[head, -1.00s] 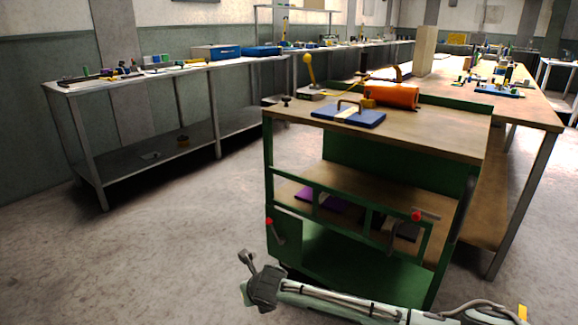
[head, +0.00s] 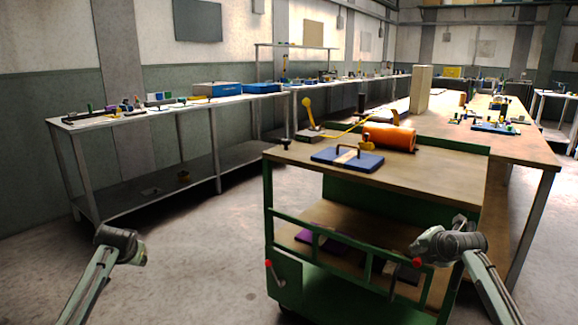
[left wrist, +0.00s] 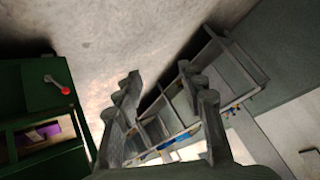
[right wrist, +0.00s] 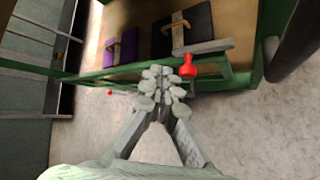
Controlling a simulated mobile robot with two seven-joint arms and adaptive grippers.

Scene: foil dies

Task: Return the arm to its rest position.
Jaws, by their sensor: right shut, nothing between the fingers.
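My right gripper (head: 462,222) is at the front right of the green cart (head: 290,283), in front of its lower shelf. In the right wrist view its fingers (right wrist: 163,82) are together with nothing between them, and a red knob (right wrist: 188,66) shows just beyond the tips. My left arm comes in at the lower left of the head view and ends in a grey gripper (head: 128,250) over bare floor, well left of the cart. In the left wrist view its two fingers (left wrist: 163,92) are apart, with nothing between them.
The cart top carries a blue die plate (head: 345,160) with a handle, an orange roll (head: 389,137) and a yellow-knobbed lever (head: 307,104). Dark and purple dies (right wrist: 123,48) lie on its lower shelf. A long bench (head: 150,112) lines the left wall. The floor between is clear.

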